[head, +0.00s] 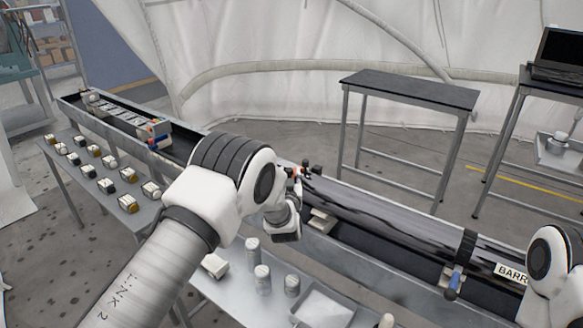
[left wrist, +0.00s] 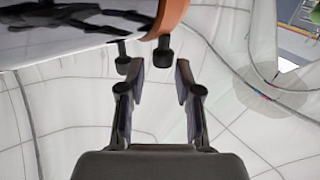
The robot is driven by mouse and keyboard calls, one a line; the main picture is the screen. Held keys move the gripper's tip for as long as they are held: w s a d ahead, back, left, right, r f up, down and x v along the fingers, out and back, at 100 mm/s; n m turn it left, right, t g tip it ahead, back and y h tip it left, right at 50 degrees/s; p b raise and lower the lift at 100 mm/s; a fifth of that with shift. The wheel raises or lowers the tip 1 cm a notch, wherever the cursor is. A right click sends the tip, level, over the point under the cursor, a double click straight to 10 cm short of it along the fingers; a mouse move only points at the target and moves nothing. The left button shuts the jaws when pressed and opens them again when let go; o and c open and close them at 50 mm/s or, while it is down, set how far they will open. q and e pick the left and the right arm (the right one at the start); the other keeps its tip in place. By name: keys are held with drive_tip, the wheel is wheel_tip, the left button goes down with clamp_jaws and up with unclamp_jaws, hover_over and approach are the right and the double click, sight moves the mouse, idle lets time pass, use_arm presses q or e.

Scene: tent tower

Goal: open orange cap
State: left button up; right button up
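The orange cap (left wrist: 172,14) shows at the top of the left wrist view, on the end of a dark, shiny barrel (left wrist: 70,28). Two black knobs stick out below the barrel end. In the head view the barrel (head: 390,222) lies in a long trough, and only a small orange patch shows at its left end, beside my left gripper (head: 303,182). In the left wrist view my left gripper (left wrist: 160,75) is open and empty. One knob (left wrist: 163,52) is in line with the gap between its fingers; contact cannot be told. My right gripper is outside the views.
A steel table (head: 230,285) in front holds several cans and a tray (head: 322,305). Small boxes (head: 105,186) stand in rows at the left. A dark bare table (head: 410,90) stands behind.

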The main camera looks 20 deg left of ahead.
sight(289, 171)
use_arm(q)
drive_tip(key=x, duration=0.3)
drive_tip(key=shift+a+f, duration=0.3)
drive_tip(key=shift+w+r, duration=0.1)
drive_tip(key=shift+w, duration=0.1)
drive_tip(key=shift+s+d+r, duration=0.15)
drive_tip(key=shift+s+d, duration=0.05)
drive_tip(key=shift+w+a, duration=0.1)
clamp_jaws()
